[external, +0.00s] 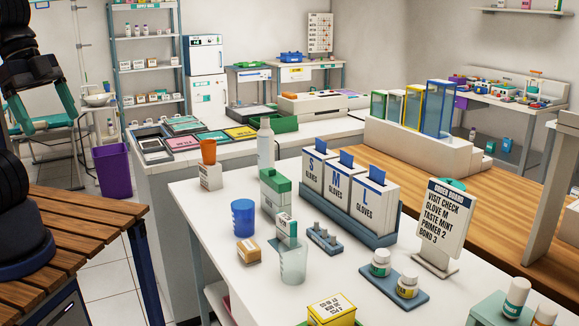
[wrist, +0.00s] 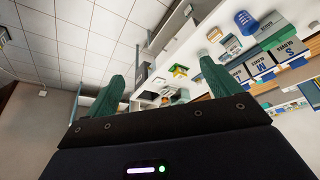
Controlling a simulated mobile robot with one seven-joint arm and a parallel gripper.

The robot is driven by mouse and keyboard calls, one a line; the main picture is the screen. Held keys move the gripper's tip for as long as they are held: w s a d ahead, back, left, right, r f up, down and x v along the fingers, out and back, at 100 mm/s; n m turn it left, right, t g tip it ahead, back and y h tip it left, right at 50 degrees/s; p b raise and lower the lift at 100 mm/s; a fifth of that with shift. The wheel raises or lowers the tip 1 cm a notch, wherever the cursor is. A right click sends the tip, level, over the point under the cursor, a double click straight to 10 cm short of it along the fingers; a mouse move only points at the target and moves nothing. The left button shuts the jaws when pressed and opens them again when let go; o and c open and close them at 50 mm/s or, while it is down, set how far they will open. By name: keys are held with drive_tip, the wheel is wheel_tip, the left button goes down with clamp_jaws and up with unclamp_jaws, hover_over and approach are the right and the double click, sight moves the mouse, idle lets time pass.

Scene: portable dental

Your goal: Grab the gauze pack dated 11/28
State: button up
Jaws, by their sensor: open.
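My gripper (external: 40,112) is at the far left of the external view, above and left of the counters. Its two green fingers are apart with nothing between them; they also show in the wrist view (wrist: 161,72). I cannot read a date of 11/28 on anything. Small packs stand on the near white table: a white and green one (external: 287,225) behind a clear cup (external: 293,264), a tan box (external: 249,250), and a yellow box with printed lines (external: 331,309) at the front edge. I cannot tell which one, if any, is the gauze pack.
A blue cup (external: 242,218), a green-lidded container (external: 274,192), glove boxes (external: 367,204), small bottles (external: 407,285) and an order board sign (external: 445,222) crowd the white table. A slatted wooden table (external: 85,225) is at left.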

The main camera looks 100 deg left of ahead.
drive_tip(key=w+a+n+g, duration=0.1)
drive_tip(key=w+a+n, duration=0.35)
drive_tip(key=w, duration=0.85)
drive_tip(key=n+g, duration=0.4)
drive_tip(key=n, duration=0.1)
hover_over(287, 217)
drive_tip(key=f, duration=2.6)
drive_tip(key=shift+s+d, duration=0.35)
drive_tip(key=shift+w+a+f, duration=0.1)
drive_tip(key=shift+a+f, duration=0.15)
drive_tip(key=shift+f, duration=0.3)
wheel_tip(287, 217, down, 5)
drive_tip(key=shift+r, duration=0.1)
drive_tip(key=shift+w+a+f, duration=0.1)
drive_tip(key=shift+f, duration=1.35)
drive_tip(key=shift+w+f, duration=0.1)
drive_tip(key=shift+f, duration=1.3)
drive_tip(key=c, duration=1)
